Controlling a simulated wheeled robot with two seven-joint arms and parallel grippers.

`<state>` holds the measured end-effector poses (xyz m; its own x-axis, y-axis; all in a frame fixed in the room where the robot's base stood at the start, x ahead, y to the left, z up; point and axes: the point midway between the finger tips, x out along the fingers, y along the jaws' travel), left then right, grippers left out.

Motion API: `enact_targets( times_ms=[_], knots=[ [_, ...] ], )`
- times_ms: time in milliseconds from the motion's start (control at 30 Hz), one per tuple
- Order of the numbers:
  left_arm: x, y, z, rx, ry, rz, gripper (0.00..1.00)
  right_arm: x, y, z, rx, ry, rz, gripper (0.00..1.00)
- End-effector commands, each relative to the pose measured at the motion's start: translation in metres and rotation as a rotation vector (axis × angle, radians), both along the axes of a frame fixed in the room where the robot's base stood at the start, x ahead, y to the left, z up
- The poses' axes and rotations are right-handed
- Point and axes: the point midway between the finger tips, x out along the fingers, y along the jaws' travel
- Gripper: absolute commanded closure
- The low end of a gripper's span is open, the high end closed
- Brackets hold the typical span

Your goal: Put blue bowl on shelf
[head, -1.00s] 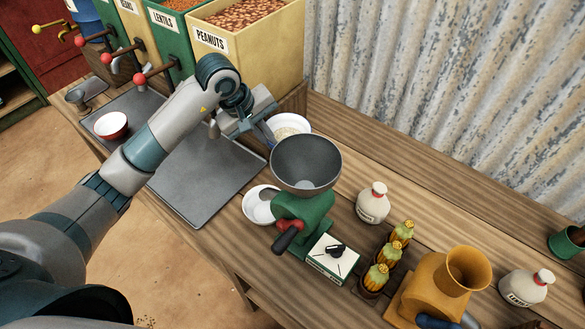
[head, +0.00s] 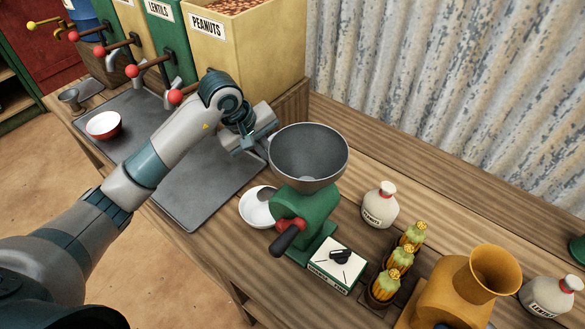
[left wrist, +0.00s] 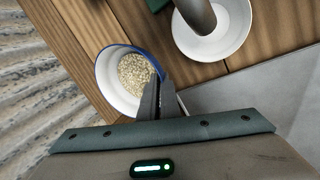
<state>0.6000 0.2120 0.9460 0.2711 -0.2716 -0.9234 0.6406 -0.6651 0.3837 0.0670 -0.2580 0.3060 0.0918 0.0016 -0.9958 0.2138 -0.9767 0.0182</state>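The blue bowl (left wrist: 108,72) is white inside with a blue rim and holds pale grain; it shows in the left wrist view. In the head view it is hidden behind the grinder's hopper and my gripper. My left gripper (head: 259,142) is beside the hopper. In the left wrist view its fingers (left wrist: 160,97) are close together across the bowl's rim, one inside and one outside. I cannot tell whether the bowl touches the wood below. My right gripper is in neither view. A raised wooden shelf (head: 420,160) runs along the corrugated wall.
The green grinder (head: 305,215) with grey hopper (head: 308,152) stands close to my gripper, a white bowl (head: 257,207) beside it. A red bowl (head: 103,125) sits on the grey tray (head: 195,195).

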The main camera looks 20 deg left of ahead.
Motion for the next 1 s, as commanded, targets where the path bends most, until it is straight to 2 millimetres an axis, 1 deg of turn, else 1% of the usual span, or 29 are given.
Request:
enact_targets(
  times_ms=[167,267,433,567,667,900,1000],
  knots=[
    [0.000,0.000,-0.008,-0.002,0.004,0.002,1.00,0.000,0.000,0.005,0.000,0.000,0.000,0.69],
    [-0.001,0.000,-0.020,-0.002,0.004,0.002,1.00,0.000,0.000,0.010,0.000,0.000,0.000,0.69],
    [-0.001,-0.001,-0.046,-0.002,0.005,0.001,1.00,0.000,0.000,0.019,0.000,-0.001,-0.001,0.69],
    [0.000,-0.001,-0.059,-0.002,0.002,0.001,1.00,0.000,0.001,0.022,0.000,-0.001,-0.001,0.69],
    [0.000,0.000,-0.062,-0.001,0.000,0.001,1.00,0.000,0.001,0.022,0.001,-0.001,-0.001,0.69],
    [0.000,0.000,-0.063,-0.001,-0.001,0.000,1.00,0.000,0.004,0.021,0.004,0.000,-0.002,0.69],
    [0.000,0.000,-0.067,-0.002,0.001,0.000,1.00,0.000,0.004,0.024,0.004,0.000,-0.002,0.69]
  ],
)
